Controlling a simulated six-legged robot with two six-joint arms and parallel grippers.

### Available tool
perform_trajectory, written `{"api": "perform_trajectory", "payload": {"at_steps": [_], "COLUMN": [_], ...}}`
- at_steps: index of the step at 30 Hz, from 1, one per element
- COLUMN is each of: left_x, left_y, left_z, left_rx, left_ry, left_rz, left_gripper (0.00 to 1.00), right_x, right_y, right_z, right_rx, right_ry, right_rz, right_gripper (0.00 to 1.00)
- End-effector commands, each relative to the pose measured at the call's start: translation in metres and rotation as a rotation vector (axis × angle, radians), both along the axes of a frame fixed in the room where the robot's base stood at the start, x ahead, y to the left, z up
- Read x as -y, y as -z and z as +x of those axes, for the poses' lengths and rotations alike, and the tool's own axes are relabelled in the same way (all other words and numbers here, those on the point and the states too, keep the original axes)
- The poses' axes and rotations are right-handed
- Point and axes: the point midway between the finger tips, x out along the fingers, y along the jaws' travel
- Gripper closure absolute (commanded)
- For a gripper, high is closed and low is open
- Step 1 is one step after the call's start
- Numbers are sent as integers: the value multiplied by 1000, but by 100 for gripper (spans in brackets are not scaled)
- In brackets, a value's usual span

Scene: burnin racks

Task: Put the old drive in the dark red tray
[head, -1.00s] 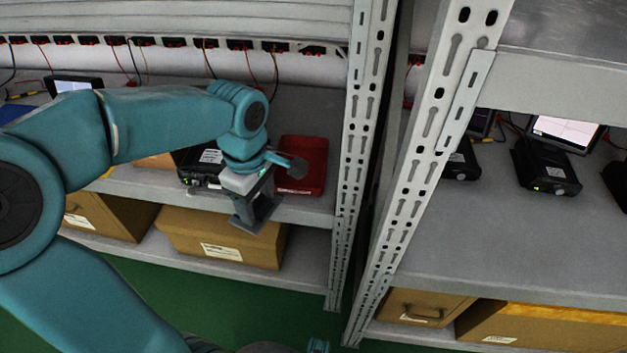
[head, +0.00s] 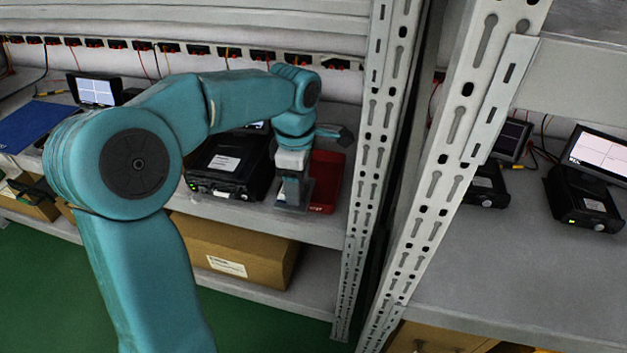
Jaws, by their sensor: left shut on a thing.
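The dark red tray (head: 327,178) lies on the shelf at the right end of the left rack, next to the upright. My left gripper (head: 291,197) points down at the tray's left side and covers part of it. It is shut on a small grey thing, which I take to be the old drive; its outline merges with the fingers. I cannot tell whether it touches the tray or is above it. My right gripper is not in view.
A black test unit (head: 226,168) stands just left of the tray. A slotted metal upright (head: 366,170) stands close on the tray's right. A blue mat (head: 35,128) lies far left. A cardboard box (head: 235,250) is on the shelf below.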

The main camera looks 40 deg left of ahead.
Motion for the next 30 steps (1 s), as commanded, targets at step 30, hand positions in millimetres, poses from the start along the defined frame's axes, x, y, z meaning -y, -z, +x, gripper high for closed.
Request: {"api": "perform_trajectory", "payload": {"at_steps": [30], "left_x": [-7], "left_y": [39], "left_z": [52], "left_rx": [0], "left_ry": [1], "left_rz": [0], "left_gripper": [35], "right_x": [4], "right_y": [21], "right_z": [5], "right_rx": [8], "right_ry": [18], "right_rz": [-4], "right_gripper": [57]}}
